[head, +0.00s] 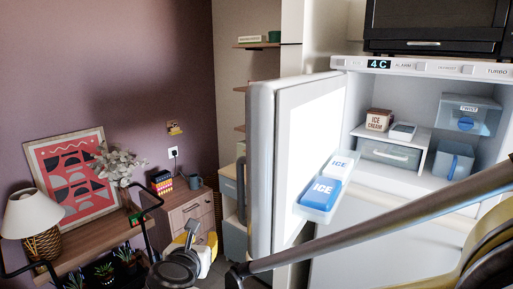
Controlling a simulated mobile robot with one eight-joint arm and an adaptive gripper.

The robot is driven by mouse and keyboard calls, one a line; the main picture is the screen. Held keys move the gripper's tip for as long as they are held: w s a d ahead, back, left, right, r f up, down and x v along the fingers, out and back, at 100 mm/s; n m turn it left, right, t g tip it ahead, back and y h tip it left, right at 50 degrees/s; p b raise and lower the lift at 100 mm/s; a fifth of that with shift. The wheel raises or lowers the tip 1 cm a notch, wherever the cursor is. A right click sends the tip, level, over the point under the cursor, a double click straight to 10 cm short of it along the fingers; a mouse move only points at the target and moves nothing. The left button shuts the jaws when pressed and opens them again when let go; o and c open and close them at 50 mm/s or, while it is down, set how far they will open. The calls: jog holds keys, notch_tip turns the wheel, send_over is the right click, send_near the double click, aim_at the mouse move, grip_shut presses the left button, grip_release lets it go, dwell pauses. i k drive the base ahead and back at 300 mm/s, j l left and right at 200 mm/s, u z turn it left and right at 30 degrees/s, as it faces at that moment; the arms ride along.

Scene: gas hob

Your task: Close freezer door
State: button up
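The freezer door (262,165) stands wide open in the head view, swung out to the left of the compartment. Its bright white inner face shows, with its grey edge towards me. A door shelf (318,207) carries blue and white packs marked ICE (322,191). The freezer compartment (365,100) is open to view on the right, under a control strip (440,67) reading 4 C. A dark bar crosses in front of the lower door and compartment.
Inside are an ice cream box (378,120), a drawer (390,153) and blue containers (453,161). A black oven-like appliance (436,25) sits above. Left of the door are a wooden drawer unit (187,212) and a side table (85,249) with a lamp (32,214).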

aim_at(294, 124)
jog(key=i+j+z, duration=0.2)
jog(key=i+j, duration=0.2)
jog(key=j, duration=0.2)
jog(key=i+j+z, duration=0.25)
jog(key=i+j, duration=0.15)
jog(key=j, duration=0.25)
jog(key=i+j+z, duration=0.1)
jog(key=j, duration=0.25)
jog(key=i, duration=0.05)
